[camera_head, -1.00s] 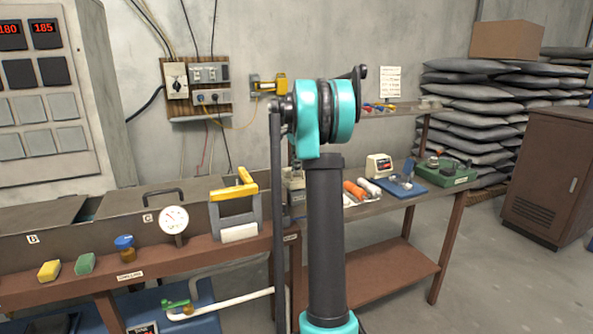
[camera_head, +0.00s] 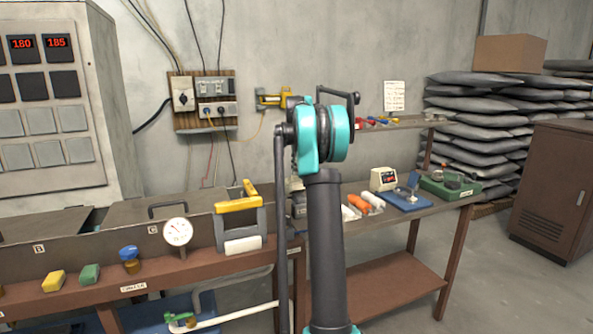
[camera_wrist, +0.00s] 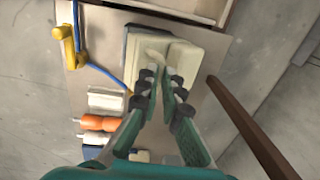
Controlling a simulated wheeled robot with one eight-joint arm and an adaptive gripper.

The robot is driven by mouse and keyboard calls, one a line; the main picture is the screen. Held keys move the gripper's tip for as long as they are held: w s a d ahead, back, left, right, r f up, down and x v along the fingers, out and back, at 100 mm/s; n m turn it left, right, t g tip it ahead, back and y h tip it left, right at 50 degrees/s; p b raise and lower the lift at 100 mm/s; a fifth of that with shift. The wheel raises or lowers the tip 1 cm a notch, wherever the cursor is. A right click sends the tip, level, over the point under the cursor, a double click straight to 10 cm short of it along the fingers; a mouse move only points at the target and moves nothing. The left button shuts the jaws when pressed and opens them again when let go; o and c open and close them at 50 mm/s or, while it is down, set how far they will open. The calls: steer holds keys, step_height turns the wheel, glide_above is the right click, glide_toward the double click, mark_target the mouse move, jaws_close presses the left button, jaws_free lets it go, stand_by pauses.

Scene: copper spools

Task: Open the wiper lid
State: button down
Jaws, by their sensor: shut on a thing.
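A pale cream box with a grey side (camera_wrist: 176,58), which looks like the wiper, is under my gripper in the wrist view. My gripper (camera_wrist: 162,73) has its two dark-tipped fingers close together at a small pale tab (camera_wrist: 155,55) on the box's lid, and is shut on it. I cannot tell how far the lid is raised. In the head view a grey-white box (camera_head: 298,200) shows only partly, behind my arm. My gripper is hidden there behind my own arm.
White and orange rolls (camera_head: 358,204) lie beside the box on the bench. A yellow-handled frame (camera_head: 239,220), a dial gauge (camera_head: 177,232) and sponges (camera_head: 89,274) are to the left. A shelf (camera_head: 400,123) is above the bench at right.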

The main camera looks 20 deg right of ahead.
steer(key=shift+w+f, duration=0.25)
steer(key=c, duration=2.1)
jaws_free()
steer(key=shift+o, duration=1.1)
steer(key=shift+w+f, duration=0.25)
steer(key=shift+o, duration=1.2)
steer(key=shift+r, duration=0.1)
steer(key=shift+s, duration=0.15)
steer(key=shift+r, duration=0.15)
steer(key=shift+r, duration=0.25)
step_height(320, 180, up, 11)
steer(key=shift+s+r, duration=0.15)
steer(key=shift+s, duration=0.25)
